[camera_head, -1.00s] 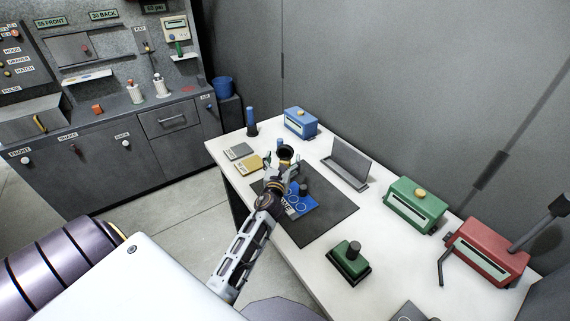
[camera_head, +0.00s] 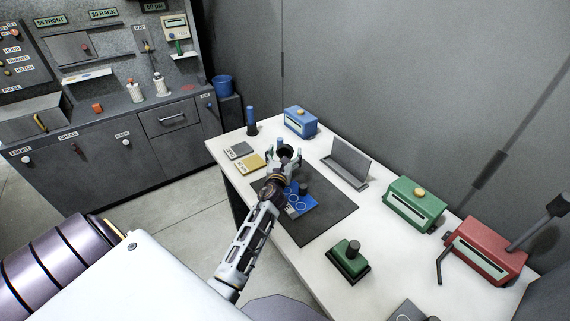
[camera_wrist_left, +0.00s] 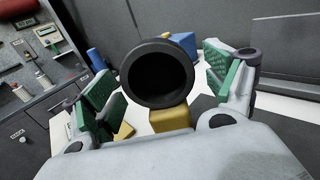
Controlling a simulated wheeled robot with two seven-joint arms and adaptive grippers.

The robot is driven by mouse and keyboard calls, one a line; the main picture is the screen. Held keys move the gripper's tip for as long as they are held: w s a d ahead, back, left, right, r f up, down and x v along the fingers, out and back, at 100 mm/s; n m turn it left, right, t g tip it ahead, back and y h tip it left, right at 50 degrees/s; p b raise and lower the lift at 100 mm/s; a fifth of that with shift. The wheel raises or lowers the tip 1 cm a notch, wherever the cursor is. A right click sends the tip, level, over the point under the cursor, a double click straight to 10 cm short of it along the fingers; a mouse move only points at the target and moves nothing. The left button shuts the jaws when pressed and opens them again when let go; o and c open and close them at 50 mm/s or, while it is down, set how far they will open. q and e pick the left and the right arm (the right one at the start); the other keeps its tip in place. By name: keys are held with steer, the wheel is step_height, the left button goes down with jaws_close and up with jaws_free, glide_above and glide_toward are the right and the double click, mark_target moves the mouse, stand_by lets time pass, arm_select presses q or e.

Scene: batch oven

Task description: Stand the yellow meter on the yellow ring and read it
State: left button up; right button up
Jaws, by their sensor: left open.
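A round black cup-like part (camera_head: 286,150) stands upright at the far end of the table. In the left wrist view this black part (camera_wrist_left: 160,74) sits above a yellow body (camera_wrist_left: 171,119), which looks like the yellow meter; its face is hidden. My left gripper (camera_head: 285,160) is open around it, and in the wrist view the green-padded fingers (camera_wrist_left: 160,88) stand apart on both sides without visible contact. A flat yellow plate (camera_head: 250,165) lies beside a grey plate (camera_head: 239,151). I cannot make out a yellow ring. My right gripper is not in view.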

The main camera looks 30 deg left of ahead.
arm_select(q)
steer(key=c, duration=1.3)
steer(key=shift+r, duration=0.2)
steer(key=shift+r+p, duration=0.5)
steer(key=shift+r, duration=0.6)
step_height(320, 180, up, 6)
steer(key=shift+f+p, duration=0.25)
steer(key=shift+p, duration=0.35)
steer(key=shift+r, duration=0.95)
